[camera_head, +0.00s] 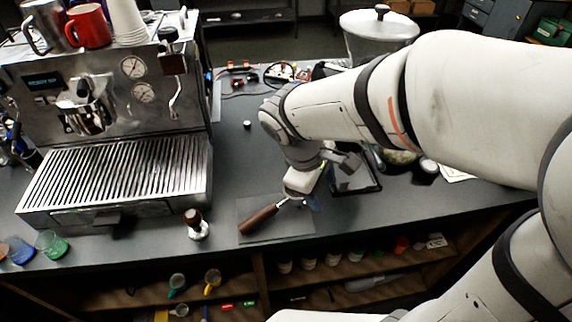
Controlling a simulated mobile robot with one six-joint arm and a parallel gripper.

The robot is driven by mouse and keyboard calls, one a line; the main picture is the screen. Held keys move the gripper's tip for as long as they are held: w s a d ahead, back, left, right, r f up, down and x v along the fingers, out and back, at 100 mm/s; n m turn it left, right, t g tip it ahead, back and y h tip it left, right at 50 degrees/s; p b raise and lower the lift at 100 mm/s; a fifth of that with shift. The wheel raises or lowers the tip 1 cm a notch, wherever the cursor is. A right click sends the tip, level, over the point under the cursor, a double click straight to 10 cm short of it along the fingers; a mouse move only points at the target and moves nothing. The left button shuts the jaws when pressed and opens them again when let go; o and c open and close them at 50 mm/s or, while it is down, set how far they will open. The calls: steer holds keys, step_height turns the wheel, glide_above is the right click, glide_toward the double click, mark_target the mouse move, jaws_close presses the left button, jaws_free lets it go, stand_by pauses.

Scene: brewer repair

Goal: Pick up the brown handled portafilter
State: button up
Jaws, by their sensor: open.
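The portafilter's brown handle (259,219) lies slanted over a dark mat near the bench's front edge. Its metal neck runs up and right toward my wrist, and its basket end is mostly hidden beneath my arm. My gripper (308,198) is low over the portafilter's head end, right of the brown handle. Its fingers are small and partly hidden. It is open, and I cannot tell whether it touches the portafilter.
An espresso machine (110,130) with a slatted drip tray stands on the left. A tamper (196,225) with a brown knob stands left of the mat (290,228). A black tray (355,175) lies right of my wrist. A grinder hopper (378,35) stands behind my arm.

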steer(key=a+f+n+t+h, duration=0.1)
steer(key=a+f+n+h, duration=0.1)
steer(key=a+f+n, duration=0.35)
steer(key=n+t+h, duration=0.1)
steer(key=n+t, duration=0.2)
steer(key=n, duration=0.4)
glide_toward(264, 211)
steer(key=shift+b+x, duration=0.4)
steer(key=shift+x, duration=0.75)
steer(key=shift+w+n, duration=0.15)
steer(key=shift+n, duration=0.1)
steer(key=shift+w+d+f, duration=0.15)
steer(key=shift+d+f, duration=0.05)
steer(key=shift+f, duration=0.1)
steer(key=p+x, duration=0.1)
steer(key=x, duration=0.6)
steer(key=shift+r, duration=0.1)
steer(key=shift+c, duration=0.4)
jaws_close()
